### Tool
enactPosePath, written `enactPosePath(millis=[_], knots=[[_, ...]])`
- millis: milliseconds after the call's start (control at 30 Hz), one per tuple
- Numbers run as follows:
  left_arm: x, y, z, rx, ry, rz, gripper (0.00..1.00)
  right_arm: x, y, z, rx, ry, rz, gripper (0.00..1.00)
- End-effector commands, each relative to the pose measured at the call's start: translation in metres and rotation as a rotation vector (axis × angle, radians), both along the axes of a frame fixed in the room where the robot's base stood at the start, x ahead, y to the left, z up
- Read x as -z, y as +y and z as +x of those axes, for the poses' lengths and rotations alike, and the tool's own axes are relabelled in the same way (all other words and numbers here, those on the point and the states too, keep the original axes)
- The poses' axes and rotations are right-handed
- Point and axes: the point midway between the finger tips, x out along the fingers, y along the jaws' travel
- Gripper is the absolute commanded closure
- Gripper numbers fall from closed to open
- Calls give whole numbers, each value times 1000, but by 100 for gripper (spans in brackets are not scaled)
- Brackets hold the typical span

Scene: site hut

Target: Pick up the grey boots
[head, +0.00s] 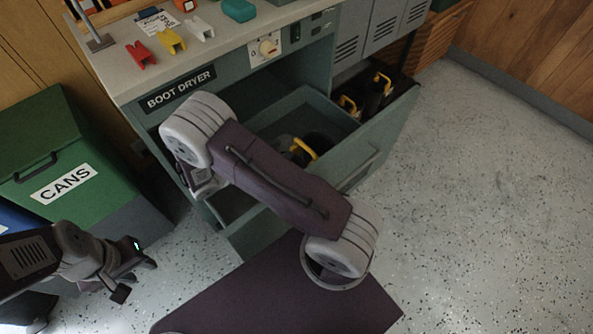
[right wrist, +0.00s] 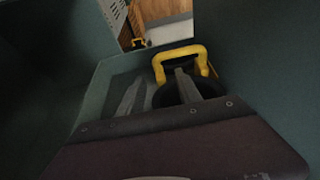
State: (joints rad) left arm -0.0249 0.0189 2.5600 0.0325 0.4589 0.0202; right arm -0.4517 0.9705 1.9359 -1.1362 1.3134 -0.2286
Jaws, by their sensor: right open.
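A dark boot with a yellow pull loop (head: 304,148) stands in the open near drawer of the boot dryer, partly hidden behind my right arm. In the right wrist view, its yellow loop (right wrist: 181,56) rises above a dark round opening. My right gripper (right wrist: 158,90) is open and points at this boot; one finger overlaps the loop and opening in the picture, and I cannot tell if it touches. In the head view my right arm hides this gripper. More dark boots with yellow loops (head: 382,82) stand in the far compartment. My left gripper (head: 134,277) is open and empty, low at the left.
The boot dryer (head: 225,88) has its drawer (head: 375,150) pulled out. Red, yellow and white clips (head: 170,41) and a teal item (head: 239,9) lie on its top. A green cans bin (head: 60,150) stands at the left. The speckled floor at the right is clear.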

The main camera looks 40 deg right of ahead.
Motion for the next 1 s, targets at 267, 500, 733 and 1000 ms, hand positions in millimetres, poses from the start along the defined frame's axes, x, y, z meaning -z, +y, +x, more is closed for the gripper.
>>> enactPosePath(millis=[267, 500, 733, 1000], knots=[[23, 0, 0, 0, 0, 0, 64, 16, -35, 5, 4, -2, 0, 59], [25, 0, 0, 0, 0, 0, 64, 17, -50, 7, 1, -2, 1, 59], [25, 0, 0, 0, 0, 0, 64, 16, -49, 7, 1, -2, 1, 92], [25, 0, 0, 0, 0, 0, 64, 16, -49, 7, -1, 0, 1, 100]])
